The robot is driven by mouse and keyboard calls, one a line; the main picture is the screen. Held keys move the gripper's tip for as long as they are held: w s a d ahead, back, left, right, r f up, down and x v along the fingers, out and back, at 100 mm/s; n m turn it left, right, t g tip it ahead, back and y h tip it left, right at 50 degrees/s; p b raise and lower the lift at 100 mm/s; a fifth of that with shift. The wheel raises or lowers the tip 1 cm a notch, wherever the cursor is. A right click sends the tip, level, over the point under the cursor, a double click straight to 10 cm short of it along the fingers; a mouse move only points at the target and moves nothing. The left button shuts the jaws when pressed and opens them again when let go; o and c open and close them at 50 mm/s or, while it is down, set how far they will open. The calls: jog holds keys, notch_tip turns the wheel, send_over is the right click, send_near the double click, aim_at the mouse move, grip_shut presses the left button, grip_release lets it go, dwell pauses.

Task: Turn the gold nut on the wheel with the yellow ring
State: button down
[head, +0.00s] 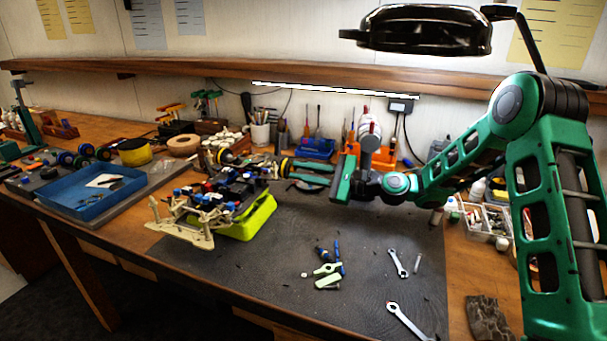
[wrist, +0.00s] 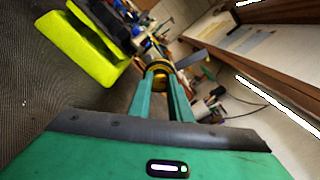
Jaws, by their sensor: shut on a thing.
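The RC racecar (head: 215,195) sits on a yellow-green stand (head: 252,218) on the dark mat. The wheel's yellow ring (wrist: 157,66) shows just beyond the fingertips. The fingertips partly hide the nut.
A blue tray (head: 85,205) stands at the left. Wrenches (head: 398,262) and small green and blue tools (head: 328,272) lie on the mat below my arm. A parts box (head: 483,222) is at the right. Tool holders line the back under the shelf (head: 300,85).

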jog(key=m, duration=0.3)
jog(key=shift+m, duration=2.2)
jog(key=shift+a, duration=0.1)
jog(key=c, duration=1.6)
grip_release()
